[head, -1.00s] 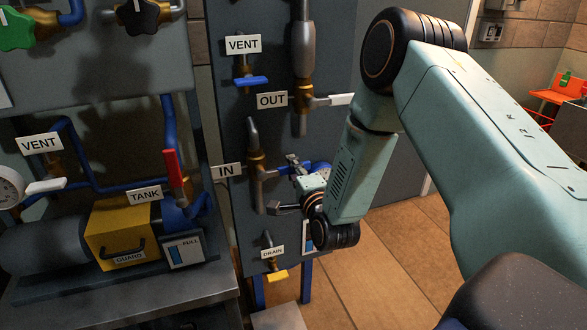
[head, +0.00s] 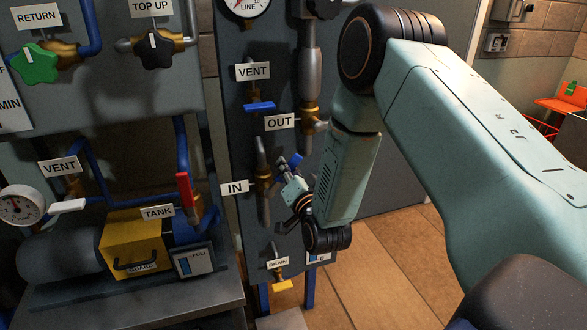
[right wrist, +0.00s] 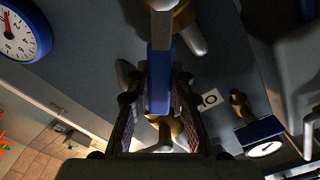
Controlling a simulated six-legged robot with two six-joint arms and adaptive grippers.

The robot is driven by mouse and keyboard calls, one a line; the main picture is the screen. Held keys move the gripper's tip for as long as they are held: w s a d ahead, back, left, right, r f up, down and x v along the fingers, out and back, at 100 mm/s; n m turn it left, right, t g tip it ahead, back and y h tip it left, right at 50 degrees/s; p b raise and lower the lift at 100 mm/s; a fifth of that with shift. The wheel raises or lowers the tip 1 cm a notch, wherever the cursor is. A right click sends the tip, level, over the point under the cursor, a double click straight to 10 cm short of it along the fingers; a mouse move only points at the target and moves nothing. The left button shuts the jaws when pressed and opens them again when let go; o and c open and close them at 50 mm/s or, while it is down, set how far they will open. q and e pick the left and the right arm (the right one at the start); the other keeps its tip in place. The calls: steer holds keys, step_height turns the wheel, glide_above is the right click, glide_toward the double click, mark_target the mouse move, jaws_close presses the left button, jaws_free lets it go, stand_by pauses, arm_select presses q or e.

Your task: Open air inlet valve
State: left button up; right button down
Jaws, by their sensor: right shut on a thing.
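The air inlet valve is the brass valve (head: 263,182) beside the IN label (head: 235,188) on the grey panel. Its blue lever (head: 297,160) slants up to the right of the valve body in the head view. My right gripper (head: 288,173) is shut on this lever. In the right wrist view the blue lever (right wrist: 160,85) stands between the two dark fingers of the right gripper (right wrist: 158,112), with brass fitting behind it. My right forearm hides part of the panel right of the valve. My left gripper is not in view.
Above the inlet are the OUT valve (head: 309,120) and the blue VENT lever (head: 259,107); below is the yellow DRAIN lever (head: 283,285). A yellow guard (head: 130,240) and red tank lever (head: 185,193) stand left. Floor to the right is clear.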

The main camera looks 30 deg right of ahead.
mark_target(269, 189)
steer(key=a+r+n, duration=0.1)
steer(key=n, duration=0.1)
steer(key=a+n+p, duration=0.1)
steer(key=shift+w+r+n, duration=0.35)
steer(key=shift+n, duration=0.05)
steer(key=shift+w+a+r+n+p, duration=0.15)
steer(key=shift+a+n, duration=0.3)
steer(key=shift+n, duration=0.3)
steer(key=shift+w+a+r+n+p, duration=0.1)
steer(key=shift+a+n+p, duration=0.1)
steer(key=shift+a+n, duration=0.4)
steer(key=shift+w+a+r+n+p, duration=0.15)
steer(key=shift+a+n, duration=0.2)
steer(key=shift+n, duration=0.5)
steer(key=shift+f, duration=0.1)
steer(key=c, duration=1.2)
jaws_free()
steer(key=shift+s+a+f, duration=0.1)
steer(key=shift+o, duration=0.2)
steer(key=shift+s+f, duration=0.1)
steer(key=v, duration=1.1)
steer(key=shift+s, duration=0.4)
